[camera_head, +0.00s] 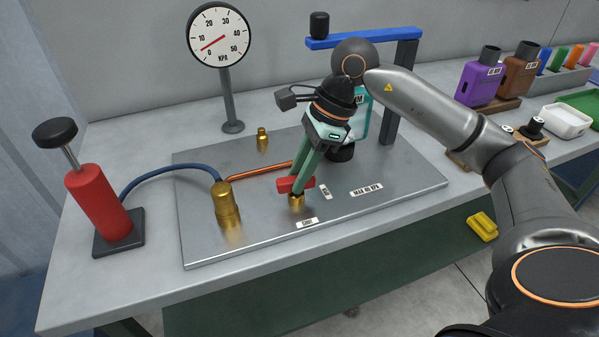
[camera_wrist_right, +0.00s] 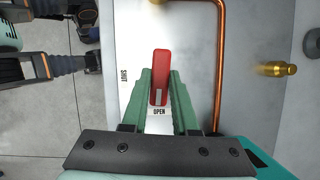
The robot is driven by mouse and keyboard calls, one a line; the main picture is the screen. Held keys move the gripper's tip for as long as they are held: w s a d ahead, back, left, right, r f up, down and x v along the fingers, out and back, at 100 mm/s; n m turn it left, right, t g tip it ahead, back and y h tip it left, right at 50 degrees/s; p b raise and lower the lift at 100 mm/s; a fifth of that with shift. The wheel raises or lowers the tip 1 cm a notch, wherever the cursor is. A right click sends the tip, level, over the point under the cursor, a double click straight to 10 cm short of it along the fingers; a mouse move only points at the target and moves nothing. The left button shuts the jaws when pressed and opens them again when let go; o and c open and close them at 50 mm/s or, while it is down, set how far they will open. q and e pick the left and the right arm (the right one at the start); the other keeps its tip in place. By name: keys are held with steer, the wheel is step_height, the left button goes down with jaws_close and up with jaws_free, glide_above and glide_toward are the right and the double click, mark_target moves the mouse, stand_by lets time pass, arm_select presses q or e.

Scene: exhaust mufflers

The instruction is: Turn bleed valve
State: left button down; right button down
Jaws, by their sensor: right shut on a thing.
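The bleed valve's red handle (camera_head: 296,184) sits on a brass stem (camera_head: 296,200) on the metal plate. My right gripper (camera_head: 302,178) comes down from above with its green fingers shut on the handle. In the right wrist view the red handle (camera_wrist_right: 161,78) lies between the two fingertips (camera_wrist_right: 161,88), its white-marked end towards the OPEN label (camera_wrist_right: 159,112). The SHUT label (camera_wrist_right: 124,75) is to the left of the handle there. My left gripper is not in view.
The metal plate (camera_head: 400,185) carries a brass fitting (camera_head: 226,205), a copper pipe (camera_head: 260,171) and a small brass plug (camera_head: 262,139). A red hand pump (camera_head: 98,202) stands left, a dial gauge (camera_head: 219,35) behind. A blue-topped frame (camera_head: 365,38) stands behind my right gripper.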

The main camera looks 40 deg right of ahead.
steer(key=shift+n, duration=0.5)
steer(key=c, duration=0.7)
jaws_free()
steer(key=p+v, duration=0.1)
steer(key=v, duration=1.1)
steer(key=shift+w+d+r+p, duration=0.1)
steer(key=shift+w+r+p, duration=0.1)
steer(key=shift+r+p, duration=0.15)
steer(key=shift+f, duration=0.1)
